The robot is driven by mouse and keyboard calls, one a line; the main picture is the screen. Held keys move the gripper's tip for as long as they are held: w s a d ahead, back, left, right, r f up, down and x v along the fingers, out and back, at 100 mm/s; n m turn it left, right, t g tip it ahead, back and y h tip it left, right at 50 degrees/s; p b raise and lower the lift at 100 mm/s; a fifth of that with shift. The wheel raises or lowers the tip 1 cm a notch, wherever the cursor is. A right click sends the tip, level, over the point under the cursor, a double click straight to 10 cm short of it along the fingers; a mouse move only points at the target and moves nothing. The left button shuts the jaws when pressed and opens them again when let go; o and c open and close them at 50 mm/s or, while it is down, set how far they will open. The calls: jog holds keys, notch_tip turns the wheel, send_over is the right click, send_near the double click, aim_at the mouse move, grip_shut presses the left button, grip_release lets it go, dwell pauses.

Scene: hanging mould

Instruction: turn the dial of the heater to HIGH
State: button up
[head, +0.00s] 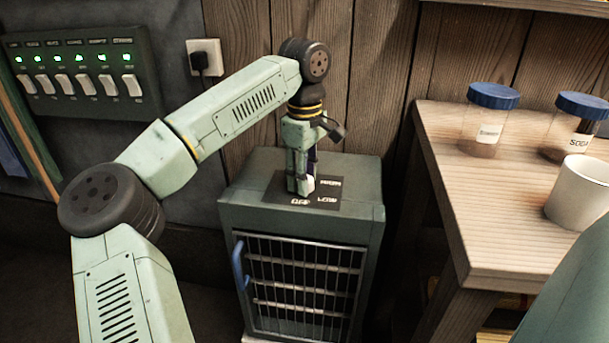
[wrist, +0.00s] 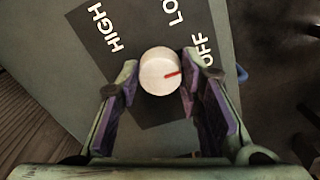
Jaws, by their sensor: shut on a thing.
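The heater (head: 350,228) is a dark green cabinet with a barred front. On its top is a dark label panel with white words. The dial (wrist: 158,72) is a round white knob with a red pointer mark; part of it also shows in the head view (head: 309,184). In the wrist view, the mark points right, roughly towards OFF (wrist: 208,50). LOW (wrist: 170,12) is at the top and HIGH (wrist: 106,29) at the upper left. My gripper (wrist: 159,76) points down at the heater top, its purple-padded fingers on either side of the dial and shut on it.
A wooden table (head: 500,230) stands right of the heater, with two blue-lidded jars (head: 488,125) and a white cup (head: 583,192). A switch panel (head: 80,75) with green lights and a plugged socket (head: 205,57) are on the wall behind.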

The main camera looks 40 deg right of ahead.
jog(key=c, duration=0.5)
jog(key=shift+r+n+p, duration=0.1)
jog(key=shift+n+p, duration=0.2)
jog(key=shift+p, duration=0.05)
jog(key=shift+n+p, duration=0.45)
jog(key=shift+n, duration=0.15)
jog(key=n+p, duration=0.2)
jog(key=n, duration=0.1)
jog(key=n+p, duration=0.1)
jog(key=n, duration=0.5)
jog(key=shift+n, duration=0.4)
jog(key=n, duration=0.6)
jog(key=shift+p, duration=0.3)
jog(key=n, duration=0.6)
jog(key=shift+n, duration=0.3)
